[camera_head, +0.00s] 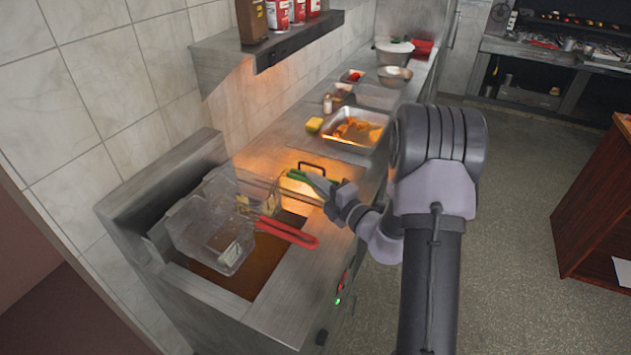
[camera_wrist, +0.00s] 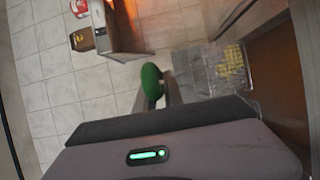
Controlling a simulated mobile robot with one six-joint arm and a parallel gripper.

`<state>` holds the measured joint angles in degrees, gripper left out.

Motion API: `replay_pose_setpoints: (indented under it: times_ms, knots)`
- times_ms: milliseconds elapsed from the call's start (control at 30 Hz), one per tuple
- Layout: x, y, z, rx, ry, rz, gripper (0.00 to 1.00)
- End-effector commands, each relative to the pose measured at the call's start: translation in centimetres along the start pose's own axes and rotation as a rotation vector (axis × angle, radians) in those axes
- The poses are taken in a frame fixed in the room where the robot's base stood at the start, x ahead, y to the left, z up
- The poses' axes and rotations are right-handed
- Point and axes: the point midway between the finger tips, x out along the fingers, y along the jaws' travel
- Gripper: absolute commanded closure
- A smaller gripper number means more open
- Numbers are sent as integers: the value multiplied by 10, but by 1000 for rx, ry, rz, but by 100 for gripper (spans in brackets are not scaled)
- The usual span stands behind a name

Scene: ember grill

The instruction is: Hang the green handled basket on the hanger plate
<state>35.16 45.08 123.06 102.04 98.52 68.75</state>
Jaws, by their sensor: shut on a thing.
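The green handled basket shows its green handle (camera_head: 298,176) at my gripper (camera_head: 330,190) in the head view. My gripper is shut on this handle. The wire body of a basket (camera_head: 262,187) with yellow pieces extends to the left over the fryer. In the wrist view the rounded green handle end (camera_wrist: 152,82) stands beyond the gripper, and a wire basket (camera_wrist: 222,68) with yellow food lies right of it. A raised metal plate (camera_head: 165,176) runs along the fryer's back; I cannot tell whether it is the hanger plate.
A wire basket (camera_head: 205,225) with a red handle (camera_head: 287,232) sits at the fryer's left, close to the green handled one. A metal tray of food (camera_head: 355,130) and bowls stand farther along the counter. A shelf (camera_head: 280,45) with cans overhangs the back.

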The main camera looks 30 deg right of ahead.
Motion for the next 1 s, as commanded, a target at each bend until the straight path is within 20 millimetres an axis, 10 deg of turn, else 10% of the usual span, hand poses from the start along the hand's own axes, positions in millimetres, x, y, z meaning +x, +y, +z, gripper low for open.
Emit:
replay_pose_setpoints:
  times_ms: [67,233,567,1000]
  knots:
    - [0,-2,0,0,-1,2,100]
    - [0,-1,0,0,0,1,62]
    - [-4,-2,0,0,-1,-1,62]
    - [-96,-2,2,2,-6,0,62]
